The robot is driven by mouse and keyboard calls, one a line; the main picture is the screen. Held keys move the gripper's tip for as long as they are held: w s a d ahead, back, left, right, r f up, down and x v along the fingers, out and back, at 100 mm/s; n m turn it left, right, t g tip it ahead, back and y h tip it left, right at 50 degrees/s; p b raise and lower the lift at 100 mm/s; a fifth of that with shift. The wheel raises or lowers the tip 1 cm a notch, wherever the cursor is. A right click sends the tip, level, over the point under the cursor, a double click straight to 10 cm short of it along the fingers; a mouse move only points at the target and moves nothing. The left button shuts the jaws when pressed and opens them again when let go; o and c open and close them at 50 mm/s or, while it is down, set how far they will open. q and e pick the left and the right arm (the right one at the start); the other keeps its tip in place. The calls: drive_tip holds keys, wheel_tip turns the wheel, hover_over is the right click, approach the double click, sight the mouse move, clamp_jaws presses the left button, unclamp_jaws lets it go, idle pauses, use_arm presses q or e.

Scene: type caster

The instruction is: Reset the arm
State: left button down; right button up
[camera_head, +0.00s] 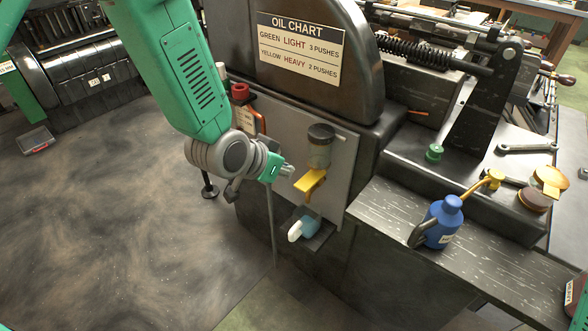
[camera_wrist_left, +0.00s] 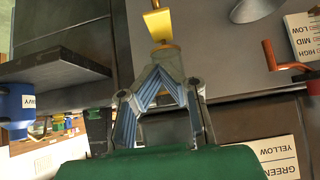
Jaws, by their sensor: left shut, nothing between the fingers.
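My left arm (camera_head: 192,75) reaches down from the top of the head view. Its gripper (camera_head: 289,171) is shut and empty, in front of the machine's grey panel (camera_head: 345,160). It is just left of a yellow lever (camera_head: 310,183) under a glass cup with a dark cap (camera_head: 320,140). In the left wrist view the gripper (camera_wrist_left: 166,50) has its fingers closed together at the tips. The yellow lever (camera_wrist_left: 160,24) shows just beyond the tips; I cannot tell whether they touch. My right gripper is not in view.
An oil chart (camera_head: 300,45) is on the machine above the panel. A red handle (camera_head: 262,122) is left of the cup. A blue-and-white object (camera_head: 302,228) sits below the lever. A blue oil can (camera_head: 443,222) stands on the bench (camera_head: 480,258) at right. The floor (camera_head: 110,210) at left is mostly clear.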

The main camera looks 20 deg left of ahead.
use_arm(q)
drive_tip(key=shift+s+a+r, duration=0.1)
drive_tip(key=shift+s+r, duration=0.15)
idle(0.3)
drive_tip(key=s+a+f+n+g+y, duration=0.1)
drive_tip(key=s+a+f+g, duration=0.1)
drive_tip(key=s+f, duration=0.4)
drive_tip(key=s+a+f+n+g+y, duration=0.1)
drive_tip(key=s+a+f+g, duration=0.2)
drive_tip(key=s+f, duration=0.4)
drive_tip(key=s+a+f+n+g+y, duration=0.1)
drive_tip(key=s+a+f, duration=0.3)
drive_tip(key=s, duration=1.3)
wheel_tip(320, 180, down, 3)
drive_tip(key=shift+f+g, duration=0.1)
drive_tip(key=shift+g, duration=0.8)
drive_tip(key=shift+a, duration=0.1)
